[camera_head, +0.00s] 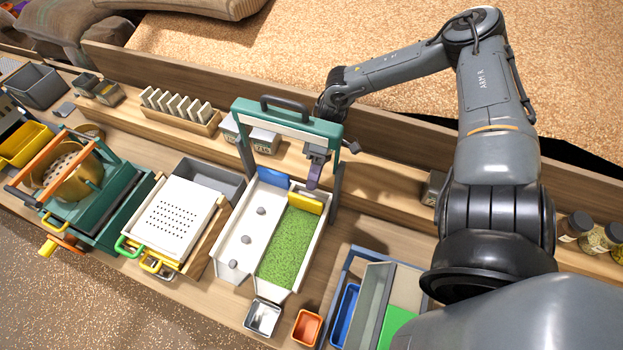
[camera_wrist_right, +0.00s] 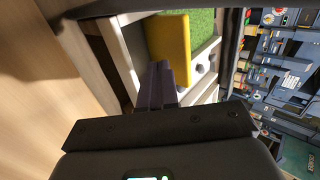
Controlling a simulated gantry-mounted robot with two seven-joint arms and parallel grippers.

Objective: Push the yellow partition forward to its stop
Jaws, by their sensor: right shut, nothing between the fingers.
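The yellow partition (camera_head: 305,202) stands upright across the back end of the right lane, behind a green turf strip (camera_head: 287,247). It also shows in the right wrist view (camera_wrist_right: 168,40), just beyond my fingertips, with turf on its far side. My right gripper (camera_head: 313,184) reaches down through the teal-topped frame and is shut and empty. Its purple fingers (camera_wrist_right: 158,82) are together on the back side of the partition, close to it; I cannot tell whether they touch. My left gripper is not in view.
A blue partition (camera_head: 272,177) stands in the white left lane beside it, with several grey knobs on the floor. The teal frame (camera_head: 287,121) with a dark handle arches over the back. A metal cup (camera_head: 262,317) and an orange cup (camera_head: 307,327) stand in front.

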